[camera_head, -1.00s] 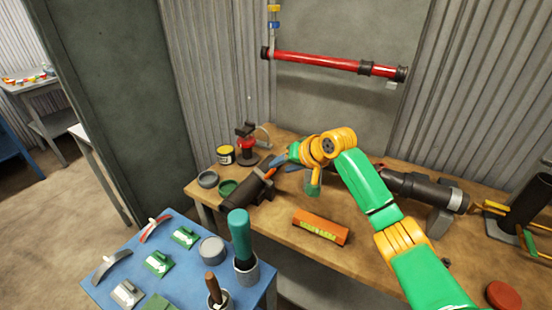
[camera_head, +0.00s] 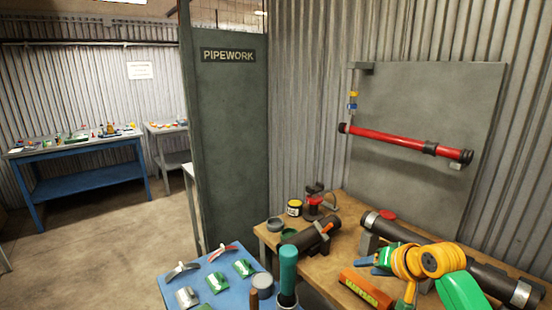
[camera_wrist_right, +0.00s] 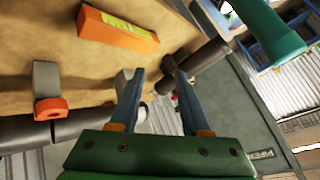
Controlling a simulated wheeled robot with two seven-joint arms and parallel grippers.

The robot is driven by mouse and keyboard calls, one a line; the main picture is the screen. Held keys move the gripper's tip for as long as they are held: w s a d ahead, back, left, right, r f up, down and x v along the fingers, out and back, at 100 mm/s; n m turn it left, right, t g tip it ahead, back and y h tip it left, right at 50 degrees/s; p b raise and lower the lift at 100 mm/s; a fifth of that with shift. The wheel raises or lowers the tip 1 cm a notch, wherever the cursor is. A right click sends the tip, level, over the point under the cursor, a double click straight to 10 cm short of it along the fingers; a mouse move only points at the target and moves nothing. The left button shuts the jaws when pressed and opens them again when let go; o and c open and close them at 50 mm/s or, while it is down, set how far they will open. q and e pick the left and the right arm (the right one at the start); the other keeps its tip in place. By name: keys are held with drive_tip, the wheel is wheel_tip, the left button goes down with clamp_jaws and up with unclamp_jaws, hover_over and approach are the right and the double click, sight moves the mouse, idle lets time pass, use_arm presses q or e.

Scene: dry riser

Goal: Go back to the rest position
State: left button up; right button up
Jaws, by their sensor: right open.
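My right gripper (camera_head: 378,262) is open with nothing between its fingers. In the head view it is at the lower right, over the wooden bench (camera_head: 346,240), above and behind the orange level (camera_head: 364,290). In the right wrist view its two blue-grey fingers (camera_wrist_right: 147,76) stand apart, with the orange level (camera_wrist_right: 118,30) beyond them at upper left. My left gripper and arm are not in view.
Dark pipes lie on the bench, one short piece (camera_head: 310,237) at left, a longer one (camera_head: 395,230) behind my arm. A red pipe (camera_head: 400,143) hangs on the grey board. A blue table (camera_head: 205,272) with tools stands at the left.

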drive_tip(key=s+a+f+n+g, duration=0.1)
drive_tip(key=s+a+f+n, duration=0.1)
drive_tip(key=s+a+f, duration=0.4)
drive_tip(key=s+a+f+n+g, duration=0.2)
drive_tip(key=s+f+n, duration=0.1)
drive_tip(key=s+f, duration=0.55)
drive_tip(key=s+d+f+n+g+h, duration=0.1)
drive_tip(key=s, duration=0.8)
drive_tip(key=s+d+f+g+h, duration=0.1)
drive_tip(key=s+f, duration=0.1)
drive_tip(key=s, duration=0.7)
wheel_tip(320, 180, down, 17)
drive_tip(key=s+g, duration=0.1)
drive_tip(key=s, duration=0.1)
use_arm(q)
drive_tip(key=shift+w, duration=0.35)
use_arm(e)
drive_tip(key=s+d+f+g, duration=0.1)
drive_tip(key=s+d+f, duration=0.1)
drive_tip(key=s+f, duration=0.7)
drive_tip(key=s, duration=0.2)
drive_tip(key=shift+s+f+h, duration=0.3)
drive_tip(key=shift+s+f, duration=0.05)
drive_tip(key=shift+f, duration=0.05)
drive_tip(key=shift+d, duration=0.1)
